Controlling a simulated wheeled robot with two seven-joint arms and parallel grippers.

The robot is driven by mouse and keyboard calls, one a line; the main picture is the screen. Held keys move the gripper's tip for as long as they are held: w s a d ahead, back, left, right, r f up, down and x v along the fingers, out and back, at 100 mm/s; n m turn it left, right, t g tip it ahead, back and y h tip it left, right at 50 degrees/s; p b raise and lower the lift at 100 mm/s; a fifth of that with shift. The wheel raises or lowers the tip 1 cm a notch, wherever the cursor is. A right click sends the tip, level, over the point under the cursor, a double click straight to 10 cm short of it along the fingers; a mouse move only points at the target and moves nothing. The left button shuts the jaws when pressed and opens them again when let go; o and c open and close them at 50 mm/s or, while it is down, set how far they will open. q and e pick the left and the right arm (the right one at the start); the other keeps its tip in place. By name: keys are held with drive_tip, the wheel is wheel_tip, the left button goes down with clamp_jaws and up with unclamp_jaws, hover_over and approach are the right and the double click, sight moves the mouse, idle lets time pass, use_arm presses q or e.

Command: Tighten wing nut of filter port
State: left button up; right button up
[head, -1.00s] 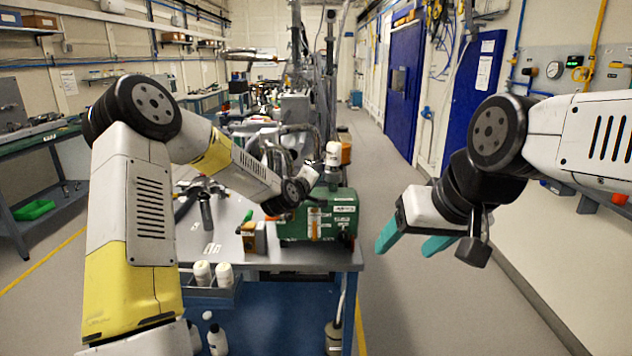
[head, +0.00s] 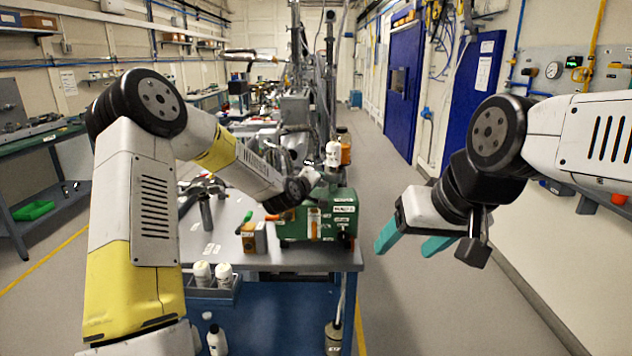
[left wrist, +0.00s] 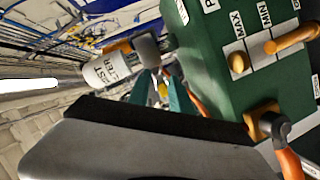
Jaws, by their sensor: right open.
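The green pump (head: 318,215) stands on the near end of the bench, and its side with MAX and MIN labels fills the right of the left wrist view (left wrist: 215,60). The white mist filter (head: 333,153) stands up from the pump's top; it also shows in the left wrist view (left wrist: 108,69). My left gripper (left wrist: 161,84) has its teal fingers apart, close to the filter's base. A small yellow part shows between them; I cannot tell if it is the wing nut or if they touch it. My right gripper (head: 412,240) is open and empty, right of the bench.
An amber-topped bottle (head: 345,150) stands behind the filter. A small brown block (head: 254,238) and hand tools lie left of the pump. Two white bottles (head: 213,273) sit in a tray at the bench front. The floor right of the bench is clear.

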use_arm(q)
drive_tip(key=v, duration=0.7)
drive_tip(key=shift+s, duration=0.35)
drive_tip(key=shift+a+r, duration=0.1)
drive_tip(key=shift+a, duration=0.05)
drive_tip(key=s+a+r+m+g+y, duration=0.1)
drive_tip(key=s+a+r+m+g, duration=0.1)
drive_tip(key=s, duration=1)
drive_tip(key=s+a+r+m+g+y, duration=0.1)
drive_tip(key=s+a, duration=0.4)
drive_tip(key=s, duration=0.8)
drive_tip(key=s+a+r+m+g, duration=0.3)
drive_tip(key=s+m+g, duration=0.2)
drive_tip(key=s, duration=0.7)
drive_tip(key=shift+s+a+y, duration=0.2)
drive_tip(key=shift+a+y, duration=0.2)
drive_tip(key=shift+r, duration=0.1)
